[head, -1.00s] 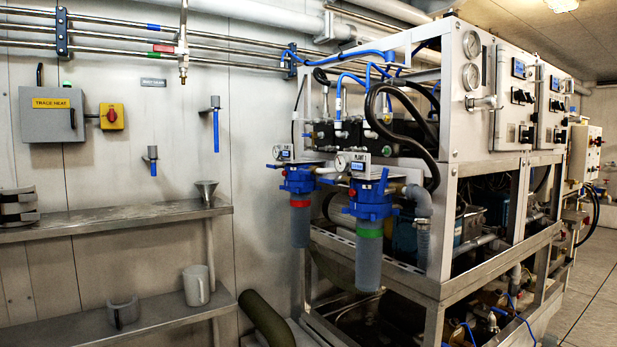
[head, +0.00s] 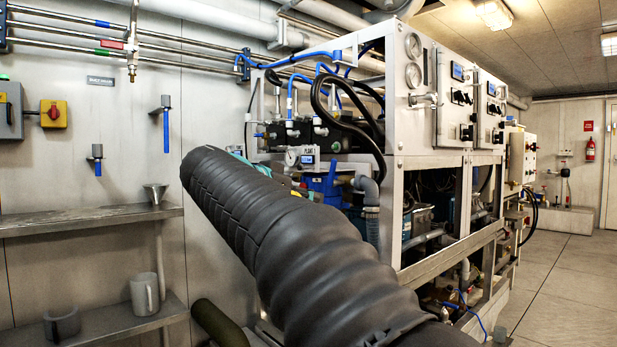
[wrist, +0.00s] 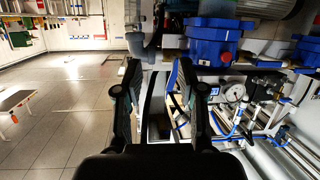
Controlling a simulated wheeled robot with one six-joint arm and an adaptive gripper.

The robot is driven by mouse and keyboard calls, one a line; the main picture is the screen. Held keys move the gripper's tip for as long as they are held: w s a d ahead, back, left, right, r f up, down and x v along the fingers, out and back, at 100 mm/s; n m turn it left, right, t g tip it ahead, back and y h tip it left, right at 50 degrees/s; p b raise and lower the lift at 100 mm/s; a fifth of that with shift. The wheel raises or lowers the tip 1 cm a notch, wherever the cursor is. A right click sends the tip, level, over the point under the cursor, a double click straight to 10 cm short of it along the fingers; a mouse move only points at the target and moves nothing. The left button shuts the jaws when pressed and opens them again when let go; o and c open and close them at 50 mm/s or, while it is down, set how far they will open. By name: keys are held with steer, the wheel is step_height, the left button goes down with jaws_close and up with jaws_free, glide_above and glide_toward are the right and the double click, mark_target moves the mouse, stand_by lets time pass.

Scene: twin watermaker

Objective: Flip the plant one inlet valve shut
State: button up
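The plant one blue filter housing (head: 325,185) is at the front of the watermaker frame in the head view, largely behind my arm. A blue housing also shows large at the top of the wrist view (wrist: 212,42). A thin blue lever (wrist: 172,76), likely the inlet valve handle, shows in the wrist view between my fingers, close to the right one. My gripper (wrist: 159,72) is open, with a clear gap between its fingers. I cannot tell whether a finger touches the lever.
The watermaker frame (head: 430,268) stands right of my arm. A round gauge (wrist: 234,92) and pipes lie close on the right in the wrist view. Wall shelves (head: 85,217) with a mug (head: 145,293) are at left. Open floor (head: 575,285) lies at right.

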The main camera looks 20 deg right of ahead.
mark_target(332, 166)
steer(key=w+a+r+m+h, duration=0.2)
steer(key=w+r+m+h, duration=0.2)
steer(key=r+m, duration=0.15)
steer(key=shift+g, duration=0.3)
steer(key=x, duration=1.3)
steer(key=shift+d, duration=0.2)
jaws_close()
